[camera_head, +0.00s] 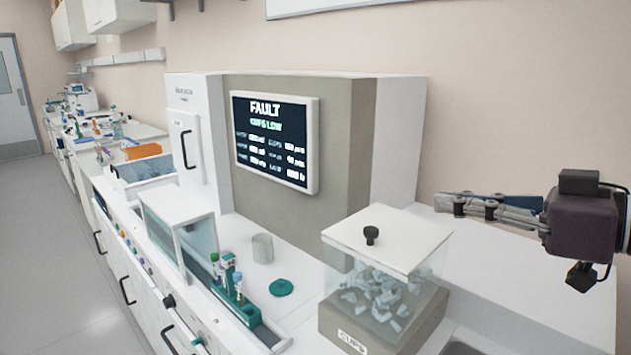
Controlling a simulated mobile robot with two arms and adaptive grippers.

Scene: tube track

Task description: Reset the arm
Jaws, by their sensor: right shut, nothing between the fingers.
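My right gripper (441,203) reaches in from the right edge, its dark wrist block at the far right. Its slim grey fingers point left and are shut, with nothing seen between them. They appear in front of the wall and counter, to the right of the analyser's grey cabinet (365,130) and above and behind the lidded clear bin (330,275). I cannot tell their exact height. A dark blue flat thing shows behind the fingers; I cannot tell what it is. My left gripper is not in view.
The bin has a white lid (385,240) with a black knob and holds pale pieces. A screen (275,142) reads FAULT. A grey cup (262,248), a green disc (281,288) and a green tube rack (236,300) stand left of the bin. The right counter (540,280) is clear.

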